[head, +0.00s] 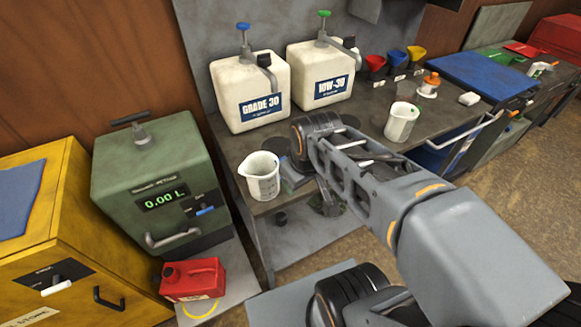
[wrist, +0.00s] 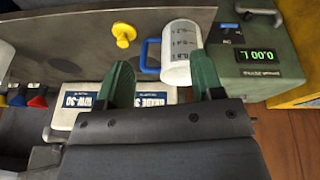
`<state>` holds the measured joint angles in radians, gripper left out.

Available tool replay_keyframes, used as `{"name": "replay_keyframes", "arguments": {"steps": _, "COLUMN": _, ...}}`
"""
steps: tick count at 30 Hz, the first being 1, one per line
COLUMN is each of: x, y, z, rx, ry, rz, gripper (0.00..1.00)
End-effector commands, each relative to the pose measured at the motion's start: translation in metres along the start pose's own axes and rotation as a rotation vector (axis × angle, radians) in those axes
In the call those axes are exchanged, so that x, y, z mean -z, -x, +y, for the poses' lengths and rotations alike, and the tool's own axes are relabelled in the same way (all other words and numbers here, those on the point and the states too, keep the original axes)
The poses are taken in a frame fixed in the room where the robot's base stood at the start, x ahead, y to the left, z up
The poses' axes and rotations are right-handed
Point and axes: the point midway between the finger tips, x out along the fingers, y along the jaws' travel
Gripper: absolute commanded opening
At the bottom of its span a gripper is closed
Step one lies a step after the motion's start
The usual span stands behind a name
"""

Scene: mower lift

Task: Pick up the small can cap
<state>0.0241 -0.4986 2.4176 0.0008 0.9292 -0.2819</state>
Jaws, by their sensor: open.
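A small yellow knob-shaped piece (wrist: 123,35) with a short stem shows in the wrist view, against the grey bench top. It looks like a cap, but I cannot tell for sure that it is the small can cap. I cannot make it out in the head view. My gripper (wrist: 161,64) has its two green fingers apart, with nothing held between them. The yellow piece lies beyond the fingertips, near the left finger in the wrist view. A red can (head: 193,279) stands low on the left in the head view.
A white measuring jug (head: 263,177) stands near the bench edge; in the wrist view it (wrist: 181,52) is close beyond the right finger. Two large white oil jugs (head: 248,92) stand behind. A green meter box (head: 155,185) is left. Another white beaker (head: 401,122) stands right of my arm.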

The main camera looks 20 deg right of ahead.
Motion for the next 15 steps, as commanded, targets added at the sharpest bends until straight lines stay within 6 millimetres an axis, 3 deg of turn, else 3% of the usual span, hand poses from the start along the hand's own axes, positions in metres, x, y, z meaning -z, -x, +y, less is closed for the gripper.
{"name": "replay_keyframes", "arguments": {"steps": 9, "x": 0.061, "y": -0.016, "z": 0.052, "rx": 0.088, "ry": 0.855, "rz": -0.125, "gripper": 0.61}}
{"name": "replay_keyframes", "arguments": {"steps": 15, "x": 0.087, "y": -0.036, "z": 0.083, "rx": 0.190, "ry": 1.338, "rz": -0.149, "gripper": 0.61}}
